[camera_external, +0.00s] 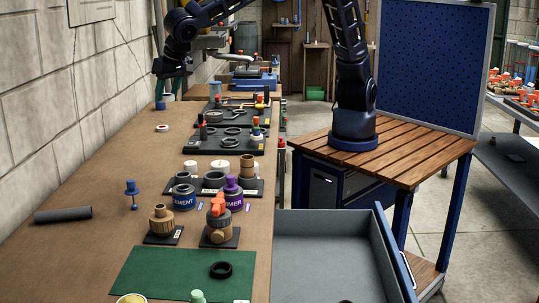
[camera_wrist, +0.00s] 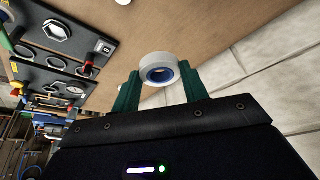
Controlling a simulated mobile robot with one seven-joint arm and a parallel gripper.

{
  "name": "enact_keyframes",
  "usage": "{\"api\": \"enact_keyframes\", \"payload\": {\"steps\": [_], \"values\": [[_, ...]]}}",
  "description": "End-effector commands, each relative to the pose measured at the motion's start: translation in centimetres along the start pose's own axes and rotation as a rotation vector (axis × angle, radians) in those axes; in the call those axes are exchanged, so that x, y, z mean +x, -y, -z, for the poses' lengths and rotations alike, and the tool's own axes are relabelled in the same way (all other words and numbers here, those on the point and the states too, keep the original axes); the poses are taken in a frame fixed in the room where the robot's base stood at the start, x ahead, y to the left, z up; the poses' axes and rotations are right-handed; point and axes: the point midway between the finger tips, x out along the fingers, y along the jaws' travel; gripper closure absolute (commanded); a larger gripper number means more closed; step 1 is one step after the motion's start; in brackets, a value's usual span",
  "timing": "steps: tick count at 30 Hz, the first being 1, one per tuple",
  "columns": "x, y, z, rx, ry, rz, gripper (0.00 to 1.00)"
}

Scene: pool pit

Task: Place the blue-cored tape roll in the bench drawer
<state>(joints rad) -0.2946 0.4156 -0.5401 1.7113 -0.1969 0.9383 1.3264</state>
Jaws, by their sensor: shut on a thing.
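The blue-cored tape roll (camera_wrist: 160,72), white outside with a blue inner ring, sits between the two green fingers of my gripper (camera_wrist: 160,88) in the wrist view. My gripper is shut on it. In the external view my gripper (camera_external: 170,86) hangs above the far left part of the long bench, near the wall; the roll is too small there to make out clearly. The bench drawer (camera_external: 325,245) is pulled wide open at the lower right, with a grey floor and a blue front. Its visible floor is mostly bare.
The long bench (camera_external: 110,185) carries black trays of fittings, cement and primer cans, a grey pipe (camera_external: 63,215) and a green mat (camera_external: 180,270). A pale ring (camera_external: 162,128) lies below my gripper. A slatted table (camera_external: 400,155) with a blue pegboard (camera_external: 435,65) stands right.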

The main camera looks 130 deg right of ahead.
Motion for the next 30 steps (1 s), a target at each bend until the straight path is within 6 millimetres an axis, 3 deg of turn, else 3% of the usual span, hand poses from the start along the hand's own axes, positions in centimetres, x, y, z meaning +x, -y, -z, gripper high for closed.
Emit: {"api": "enact_keyframes", "payload": {"steps": [3,14,30], "values": [[-1.6,0.5,-3.9,-0.006,0.001,0.0,0.77],[-6.2,0.5,-14.7,-0.004,0.0,0.001,0.77],[-12.5,-3.3,-30.0,-0.002,0.0,0.0,0.77]]}}
